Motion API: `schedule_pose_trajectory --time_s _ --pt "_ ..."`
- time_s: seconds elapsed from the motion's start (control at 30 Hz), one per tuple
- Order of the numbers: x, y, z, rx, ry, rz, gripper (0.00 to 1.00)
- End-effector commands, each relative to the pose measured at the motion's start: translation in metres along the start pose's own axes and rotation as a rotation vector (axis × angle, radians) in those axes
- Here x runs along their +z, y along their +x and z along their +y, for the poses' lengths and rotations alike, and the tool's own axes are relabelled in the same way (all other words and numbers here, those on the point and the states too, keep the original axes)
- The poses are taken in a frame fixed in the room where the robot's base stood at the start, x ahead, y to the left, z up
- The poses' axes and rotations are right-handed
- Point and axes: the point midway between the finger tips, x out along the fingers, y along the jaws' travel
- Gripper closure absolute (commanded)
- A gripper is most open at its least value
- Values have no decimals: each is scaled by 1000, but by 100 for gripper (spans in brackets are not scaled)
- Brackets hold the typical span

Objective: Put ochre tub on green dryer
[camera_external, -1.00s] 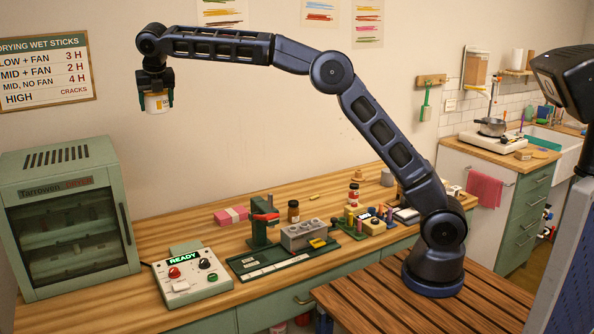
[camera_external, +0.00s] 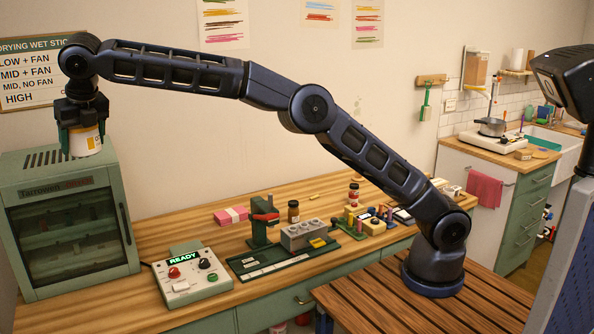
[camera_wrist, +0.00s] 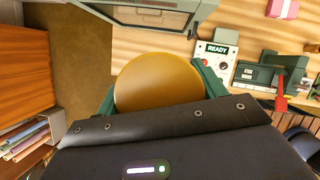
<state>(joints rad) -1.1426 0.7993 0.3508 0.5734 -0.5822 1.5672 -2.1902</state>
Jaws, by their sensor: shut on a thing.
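The ochre tub (camera_external: 86,142) is a white tub with an ochre label. Its round ochre top (camera_wrist: 158,82) fills the middle of the wrist view. My gripper (camera_external: 82,132) is shut on it, with green fingers on either side. The green dryer (camera_external: 30,182) is a box with a glass front and slotted vents on top, at the left of the external view. Part of it also shows at the top of the wrist view (camera_wrist: 145,17). The tub is upright at the right part of the dryer's top; I cannot tell whether it touches.
A control box (camera_external: 192,276) reading READY stands right of the dryer. A green press (camera_external: 262,222), a grey block and small jars stand farther right on the wooden bench. A drying chart (camera_external: 30,72) hangs behind my gripper. The dryer's top left is free.

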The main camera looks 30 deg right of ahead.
Motion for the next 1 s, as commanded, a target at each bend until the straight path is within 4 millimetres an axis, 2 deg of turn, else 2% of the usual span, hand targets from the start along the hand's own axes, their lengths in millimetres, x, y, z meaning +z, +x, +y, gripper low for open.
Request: schedule_pose_trajectory --time_s 0.27,0.67,0.87,0.97,1.0 --pt "-25 -8 29 17 -42 2 63" --pt "-36 20 29 17 -42 2 63" --pt "-49 48 28 16 -43 3 63" --pt "-60 76 28 15 -44 4 63" --pt "-67 93 28 12 -45 5 63"
